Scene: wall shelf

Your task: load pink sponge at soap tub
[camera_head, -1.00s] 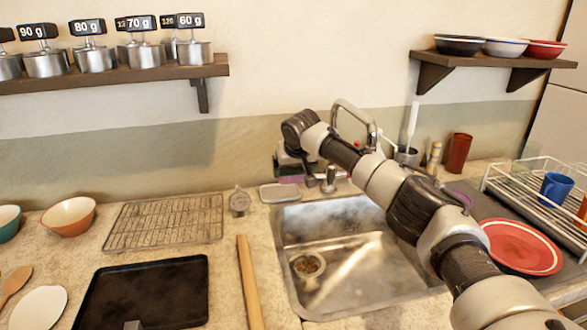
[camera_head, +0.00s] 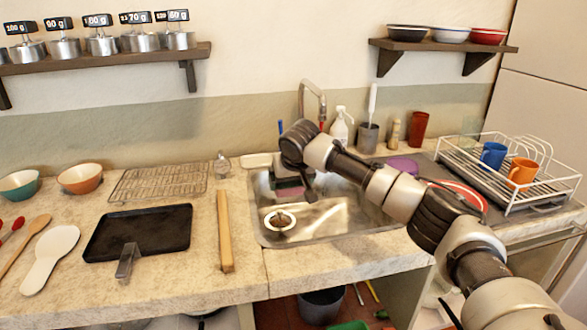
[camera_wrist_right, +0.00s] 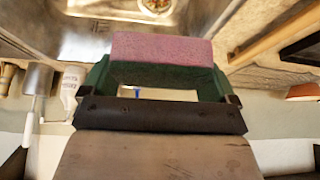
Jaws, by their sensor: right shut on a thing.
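My right gripper (camera_head: 293,188) is over the back left part of the sink (camera_head: 330,222). In the right wrist view its two green fingers (camera_wrist_right: 158,76) are shut on the pink sponge (camera_wrist_right: 160,48), held crosswise between the tips. A small pale dish (camera_head: 257,160) lies on the counter behind the sink's left corner. A purple round thing (camera_head: 403,165) is partly behind my right arm. I cannot tell which of these, if either, is the soap tub. My left gripper is not in view.
A faucet (camera_head: 313,95), a white spray bottle (camera_head: 340,128) and a grey cup (camera_head: 368,138) stand behind the sink. A dish rack (camera_head: 510,200) with mugs is at right. A black pan (camera_head: 140,232) and a wooden bar (camera_head: 224,230) lie left of the sink.

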